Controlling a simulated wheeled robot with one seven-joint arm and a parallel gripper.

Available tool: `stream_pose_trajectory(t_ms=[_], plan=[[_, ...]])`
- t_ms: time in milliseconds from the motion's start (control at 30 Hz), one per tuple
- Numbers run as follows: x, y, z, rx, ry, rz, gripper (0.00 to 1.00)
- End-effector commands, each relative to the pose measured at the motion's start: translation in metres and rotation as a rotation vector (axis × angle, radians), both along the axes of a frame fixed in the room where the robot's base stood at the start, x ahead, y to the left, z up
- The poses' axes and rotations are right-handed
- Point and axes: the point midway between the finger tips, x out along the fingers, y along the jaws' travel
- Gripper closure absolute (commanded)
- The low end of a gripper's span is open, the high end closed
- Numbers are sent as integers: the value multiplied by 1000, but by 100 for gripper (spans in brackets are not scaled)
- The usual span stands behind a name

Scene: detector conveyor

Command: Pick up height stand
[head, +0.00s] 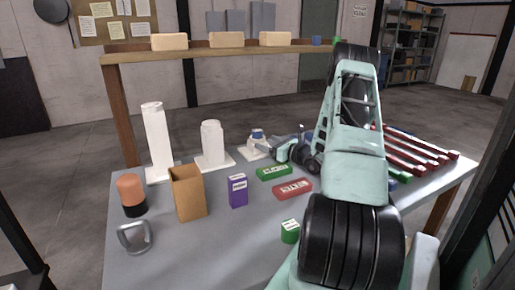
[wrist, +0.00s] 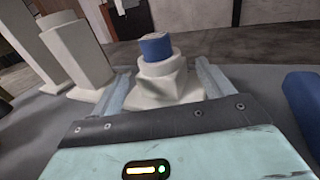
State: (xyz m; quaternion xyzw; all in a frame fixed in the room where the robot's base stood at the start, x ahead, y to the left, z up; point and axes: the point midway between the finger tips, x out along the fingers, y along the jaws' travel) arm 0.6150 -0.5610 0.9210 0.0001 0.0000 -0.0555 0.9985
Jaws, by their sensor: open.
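Three white stands of different heights stand in a row on the grey table. The tall one (head: 156,140) is at the left, the medium one (head: 212,145) is in the middle, and the short one (head: 254,151) is at the right. A small blue piece (head: 257,134) sits on top of the short stand. My gripper (head: 270,147) is open at the short stand. In the wrist view the short stand (wrist: 160,85) with its blue top (wrist: 156,48) lies between the spread fingers, with no clear grip on it.
A brown box (head: 188,193), an orange-black cylinder (head: 131,195), a purple box (head: 238,191), green (head: 274,173) and red (head: 292,189) blocks and a green cube (head: 290,231) stand nearby. Red bars (head: 420,150) lie at the right. A wooden shelf (head: 200,53) stands behind.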

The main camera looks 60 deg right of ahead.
Motion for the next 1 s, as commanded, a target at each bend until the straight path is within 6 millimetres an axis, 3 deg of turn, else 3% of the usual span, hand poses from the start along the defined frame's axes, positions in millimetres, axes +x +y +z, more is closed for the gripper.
stream_pose_trajectory(t_ms=[167, 433, 767, 900, 1000], plan=[[14, -1, 1, -1, -1, 2, 21], [53, -5, 1, -1, 0, 2, 21], [60, -7, 0, 0, 0, -1, 21], [60, -7, 0, 0, 0, 0, 54], [60, -7, 1, -1, -2, 0, 54]])
